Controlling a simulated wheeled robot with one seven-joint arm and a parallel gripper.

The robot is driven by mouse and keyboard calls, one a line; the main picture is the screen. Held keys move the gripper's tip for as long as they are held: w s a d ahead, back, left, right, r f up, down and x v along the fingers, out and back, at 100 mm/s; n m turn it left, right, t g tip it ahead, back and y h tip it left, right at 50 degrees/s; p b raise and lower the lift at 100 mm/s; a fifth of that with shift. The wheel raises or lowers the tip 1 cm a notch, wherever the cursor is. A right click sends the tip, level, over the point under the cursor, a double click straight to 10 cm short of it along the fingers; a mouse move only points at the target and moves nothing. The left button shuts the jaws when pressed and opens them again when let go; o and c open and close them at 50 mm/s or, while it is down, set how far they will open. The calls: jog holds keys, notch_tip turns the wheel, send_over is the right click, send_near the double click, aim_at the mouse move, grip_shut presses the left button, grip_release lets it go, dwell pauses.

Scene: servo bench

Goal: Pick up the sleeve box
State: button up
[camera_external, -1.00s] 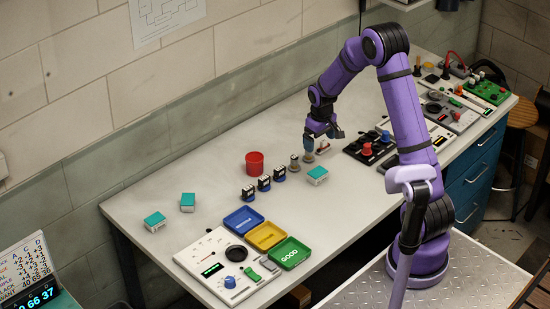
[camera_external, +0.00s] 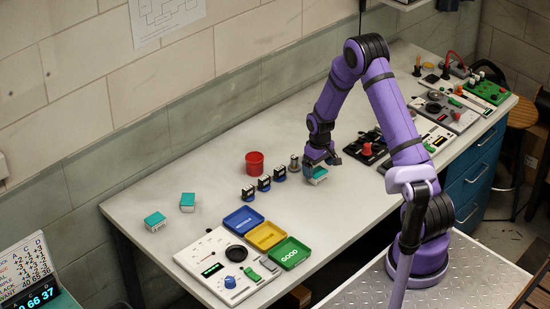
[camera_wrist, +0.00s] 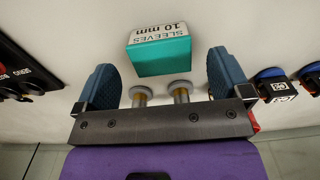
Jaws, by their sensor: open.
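The sleeve box (camera_wrist: 160,55) is teal and white, with "SLEEVES 10 mm" on its white face in the wrist view. It lies ahead of and between the two blue finger pads, with a gap on each side. In the external view the sleeve box (camera_external: 317,180) sits on the bench beneath my gripper (camera_external: 322,161), which partly covers it. My gripper also shows in the wrist view (camera_wrist: 160,70), open and empty. I cannot tell from the frames how high the fingertips are above the box.
Two plungers (camera_wrist: 180,91) stand close by the box. Black stamps (camera_external: 264,183) and a red cup (camera_external: 254,162) are to the left. Two similar teal boxes (camera_external: 155,221) (camera_external: 188,202) lie further left. A black panel (camera_external: 366,149) is to the right. Blue, yellow and green trays (camera_external: 290,252) are in front.

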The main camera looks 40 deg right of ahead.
aim_at(318, 172)
jog(key=shift+f, duration=1.6)
jog(key=c, duration=1)
jog(key=shift+r, duration=0.1)
